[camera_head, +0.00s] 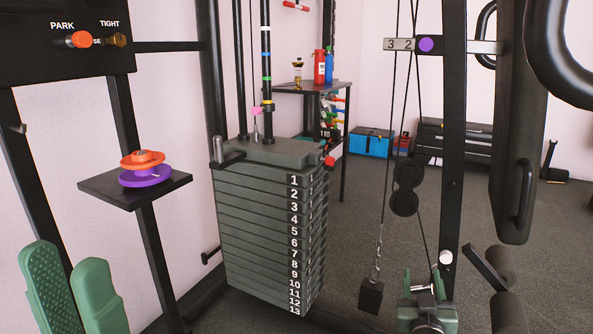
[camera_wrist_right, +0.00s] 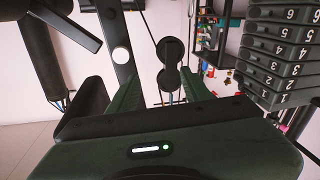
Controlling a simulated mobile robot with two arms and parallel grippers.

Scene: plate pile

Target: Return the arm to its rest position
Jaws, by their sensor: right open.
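My left gripper (camera_head: 66,256) is at the lower left of the head view. Its two green fingers point up, with a gap between their tips and nothing seen between them. My right gripper (camera_head: 425,290) is low at the right of the head view, seen small, in front of the machine's upright post. In the right wrist view my right gripper (camera_wrist_right: 160,90) has its two green fingers spread apart and empty, with a black pulley block (camera_wrist_right: 171,66) beyond them. The numbered weight stack (camera_head: 262,225) stands between my grippers, apart from both.
A small shelf (camera_head: 110,190) holds orange and purple discs (camera_head: 146,168) above my left gripper. A hanging black block (camera_head: 371,297) on a cable is just left of my right gripper. The post (camera_head: 453,150) and padded rollers (camera_head: 507,310) crowd its right.

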